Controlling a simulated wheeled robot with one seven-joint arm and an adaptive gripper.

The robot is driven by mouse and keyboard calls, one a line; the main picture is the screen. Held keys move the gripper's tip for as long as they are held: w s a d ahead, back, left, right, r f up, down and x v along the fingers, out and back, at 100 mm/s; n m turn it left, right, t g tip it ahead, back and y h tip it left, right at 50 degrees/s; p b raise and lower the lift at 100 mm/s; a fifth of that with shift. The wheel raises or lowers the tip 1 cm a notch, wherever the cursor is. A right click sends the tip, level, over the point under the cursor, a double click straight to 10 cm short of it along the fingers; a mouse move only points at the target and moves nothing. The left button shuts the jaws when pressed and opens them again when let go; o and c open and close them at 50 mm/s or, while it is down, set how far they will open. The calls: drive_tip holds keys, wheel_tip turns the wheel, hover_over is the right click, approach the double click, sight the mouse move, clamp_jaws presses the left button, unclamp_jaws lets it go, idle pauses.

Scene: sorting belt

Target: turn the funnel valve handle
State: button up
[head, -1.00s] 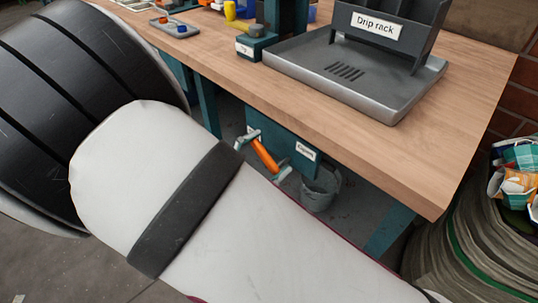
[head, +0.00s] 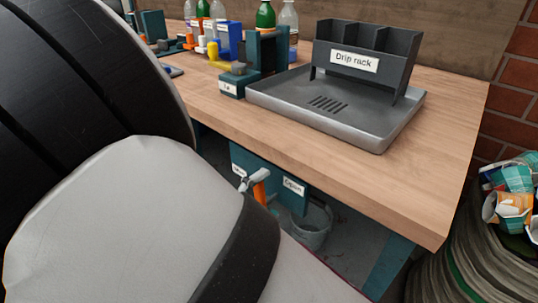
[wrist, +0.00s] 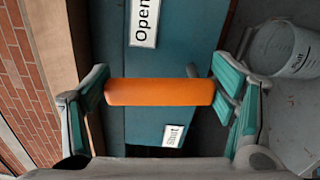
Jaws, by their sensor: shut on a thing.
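The orange valve handle (wrist: 150,92) lies across the middle of the wrist view, in front of a teal panel (wrist: 205,45). My gripper (wrist: 160,90) is shut on the handle, with one finger at each end of it. An "Open" label (wrist: 144,22) is on the panel above the handle in the wrist view, and a "Shut" label (wrist: 173,136) is below it. In the head view a piece of the orange handle (head: 259,191) shows under the bench, between the two labels. The funnel cannot be made out.
The wooden bench top (head: 440,180) overhangs the panel. On it are a drip rack (head: 355,62) in a grey tray (head: 370,138) and several bottles. A cup-filled bin (head: 495,262) stands at right.

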drive_tip(key=shift+s+d+m+b, duration=0.1)
drive_tip(key=shift+d+m+b, duration=0.25)
drive_tip(key=shift+m, duration=0.35)
drive_tip(key=shift+a, duration=0.1)
drive_tip(key=o, duration=1.7)
drive_tip(key=shift+s, duration=0.1)
drive_tip(key=v, duration=1.2)
